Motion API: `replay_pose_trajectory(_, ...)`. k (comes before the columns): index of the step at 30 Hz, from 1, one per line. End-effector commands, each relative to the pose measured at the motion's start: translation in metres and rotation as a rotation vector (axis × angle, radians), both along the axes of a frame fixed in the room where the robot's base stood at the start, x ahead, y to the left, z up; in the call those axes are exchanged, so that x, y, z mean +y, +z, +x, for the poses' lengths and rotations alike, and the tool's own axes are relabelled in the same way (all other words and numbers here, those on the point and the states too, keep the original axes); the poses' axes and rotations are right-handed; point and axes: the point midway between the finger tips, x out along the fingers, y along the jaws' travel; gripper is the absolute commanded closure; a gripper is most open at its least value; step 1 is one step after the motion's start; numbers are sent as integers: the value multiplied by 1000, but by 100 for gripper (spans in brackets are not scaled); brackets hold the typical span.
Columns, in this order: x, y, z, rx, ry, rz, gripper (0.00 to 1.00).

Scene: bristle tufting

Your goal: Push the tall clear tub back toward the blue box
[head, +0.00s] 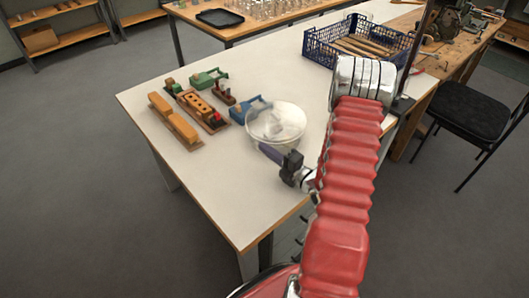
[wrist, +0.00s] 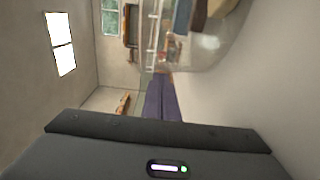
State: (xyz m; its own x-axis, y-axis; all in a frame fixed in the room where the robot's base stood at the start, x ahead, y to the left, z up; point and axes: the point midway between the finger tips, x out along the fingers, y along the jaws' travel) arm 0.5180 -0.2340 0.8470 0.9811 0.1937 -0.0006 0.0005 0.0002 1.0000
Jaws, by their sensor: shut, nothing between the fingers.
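The clear tub (head: 289,117) stands upright on the white table, near the middle, with a round rim and something pale inside. In the wrist view its clear wall (wrist: 205,48) fills the upper right, with blurred brown and blue shapes seen in or through it. The blue box (head: 318,48) is an open slatted crate at the table's back right, well beyond the tub. My gripper (head: 263,149) is shut and empty, its purple fingers against or just in front of the tub's near side. The fingers (wrist: 160,78) also show in the wrist view; I cannot tell whether they touch.
Orange blocks (head: 173,122), a wooden block with holes (head: 200,107) and a green tool (head: 208,78) lie left of the tub. A blue tool (head: 250,108) sits close to its left side. Table between tub and crate looks clear. My red arm covers the right side.

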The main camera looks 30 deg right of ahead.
Motion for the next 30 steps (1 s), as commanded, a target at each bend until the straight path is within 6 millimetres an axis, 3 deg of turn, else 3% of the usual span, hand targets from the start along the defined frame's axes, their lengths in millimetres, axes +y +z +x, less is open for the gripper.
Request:
replay_pose_trajectory(6, -22, 0, 10, 0, -2, -1, 100)
replay_pose_trajectory(17, -23, 0, 11, 0, -1, 1, 100)
replay_pose_trajectory(23, -17, 0, 9, 0, 0, 0, 100)
replay_pose_trajectory(30, 6, -1, 2, 1, 2, 2, 100)
